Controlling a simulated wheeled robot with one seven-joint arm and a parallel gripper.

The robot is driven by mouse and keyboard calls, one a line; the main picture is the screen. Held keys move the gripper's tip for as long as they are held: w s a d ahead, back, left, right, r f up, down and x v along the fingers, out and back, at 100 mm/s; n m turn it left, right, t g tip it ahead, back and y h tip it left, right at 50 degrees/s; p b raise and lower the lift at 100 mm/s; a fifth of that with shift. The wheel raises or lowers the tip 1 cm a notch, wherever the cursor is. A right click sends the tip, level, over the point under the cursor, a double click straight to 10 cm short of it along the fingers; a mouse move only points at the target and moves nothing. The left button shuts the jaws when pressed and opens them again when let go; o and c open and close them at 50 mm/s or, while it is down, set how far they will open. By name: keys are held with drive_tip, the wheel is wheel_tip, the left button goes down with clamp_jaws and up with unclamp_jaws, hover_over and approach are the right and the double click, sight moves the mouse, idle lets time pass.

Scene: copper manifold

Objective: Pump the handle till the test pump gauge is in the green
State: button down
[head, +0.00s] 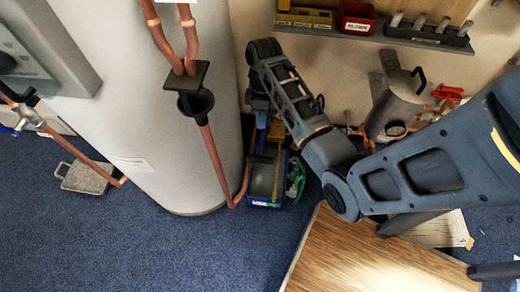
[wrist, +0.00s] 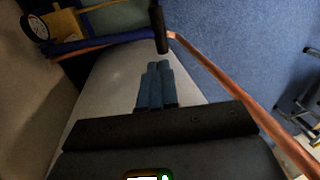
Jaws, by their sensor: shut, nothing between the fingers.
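The test pump shows in the head view as a blue-edged tray (head: 265,203) with a yellow part, on the floor between the white cylinder and my arm. In the wrist view its round white gauge (wrist: 35,27) is at the top left, beside a yellow body (wrist: 68,22). The gauge is too small and angled to read. A black handle grip (wrist: 159,30) stands at the top middle. My gripper (wrist: 154,68) is shut and empty, its blue fingertips just below the grip in the picture; I cannot tell whether they touch it. In the head view my arm mostly hides the gripper.
A large white cylinder (head: 165,120) with copper pipes (head: 212,150) stands close on the left. A steel vessel (head: 393,107) with a dial stands on the right by the wall. A wooden board (head: 370,260) is in front. Blue carpet (head: 110,240) is clear at the lower left.

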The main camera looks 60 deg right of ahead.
sight(260, 157)
drive_tip(key=a+f+b, duration=0.1)
drive_tip(key=f, duration=0.3)
drive_tip(key=f+b, duration=0.1)
drive_tip(key=f, duration=0.4)
drive_tip(key=s+a+f+b, duration=0.1)
drive_tip(key=f, duration=0.3)
drive_tip(key=shift+a+f, duration=0.3)
drive_tip(key=shift+f, duration=0.1)
